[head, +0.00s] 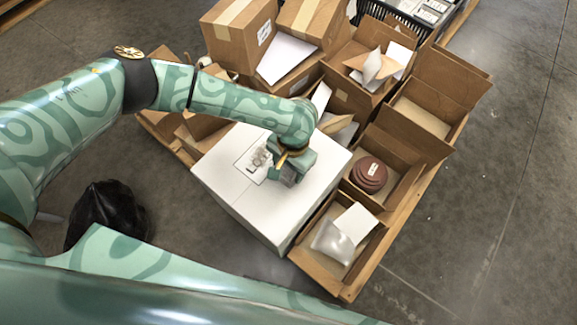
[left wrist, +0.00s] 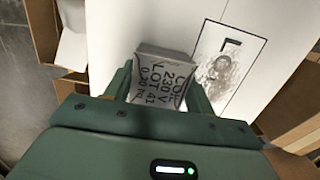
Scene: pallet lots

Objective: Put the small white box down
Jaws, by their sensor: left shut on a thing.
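My left gripper (head: 286,168) is over the top of a large white box (head: 235,204). In the left wrist view the gripper (left wrist: 158,92) is shut on a small white box (left wrist: 163,70) with black print, including "230 V" and "LOT 41". The small box (head: 289,178) looks greyish in the head view and is partly hidden by the gripper. I cannot tell whether it touches the large box's top. A printed, outlined label (left wrist: 228,62) lies beside it on the large box. My right gripper is not in view.
Open cartons stand around the large box on a wooden pallet (head: 408,210). One holds a dark red round thing (head: 369,174); another holds a clear bag (head: 335,241) and white card. Closed cartons (head: 238,37) stand behind. A black bag (head: 108,212) lies on the floor at left.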

